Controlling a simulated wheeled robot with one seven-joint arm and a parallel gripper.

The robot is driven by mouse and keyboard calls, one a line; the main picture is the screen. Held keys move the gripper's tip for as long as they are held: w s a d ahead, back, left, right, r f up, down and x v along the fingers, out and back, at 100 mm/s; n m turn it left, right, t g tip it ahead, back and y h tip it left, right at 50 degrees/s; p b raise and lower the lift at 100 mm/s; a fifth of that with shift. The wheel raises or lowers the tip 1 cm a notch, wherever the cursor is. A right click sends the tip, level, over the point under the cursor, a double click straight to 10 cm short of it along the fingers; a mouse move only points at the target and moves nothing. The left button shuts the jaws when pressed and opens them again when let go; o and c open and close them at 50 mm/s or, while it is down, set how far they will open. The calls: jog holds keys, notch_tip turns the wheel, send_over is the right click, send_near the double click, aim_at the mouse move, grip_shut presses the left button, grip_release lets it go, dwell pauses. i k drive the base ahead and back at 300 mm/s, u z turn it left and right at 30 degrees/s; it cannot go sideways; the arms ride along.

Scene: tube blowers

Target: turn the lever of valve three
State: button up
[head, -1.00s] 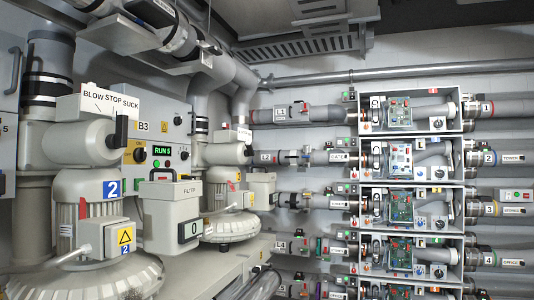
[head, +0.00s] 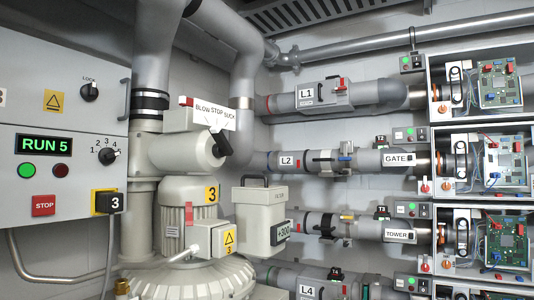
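Blower 3 (head: 178,243) stands in the lower middle of the head view, with a yellow "3" plate (head: 212,194) on its grey motor. Above the motor is a light grey valve body (head: 185,150) with a BLOW / STOP / SUCK plate (head: 209,117). Its black lever (head: 223,143) sits at the right end of the valve, below the plate, tilted with its upper end to the right. I cannot tell for sure which word it points at. My gripper is not in view, and nothing touches the lever.
A control panel (head: 60,130) showing RUN 5 fills the left side. A grey filter box (head: 262,215) reading +300 stands right of the motor. Pipes L1 (head: 373,95) and L2 (head: 318,161) run along the back wall. Open cabinets with circuit boards (head: 500,84) line the right.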

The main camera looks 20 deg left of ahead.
aim_at(222, 148)
jog(key=i, duration=1)
jog(key=u, duration=2.6)
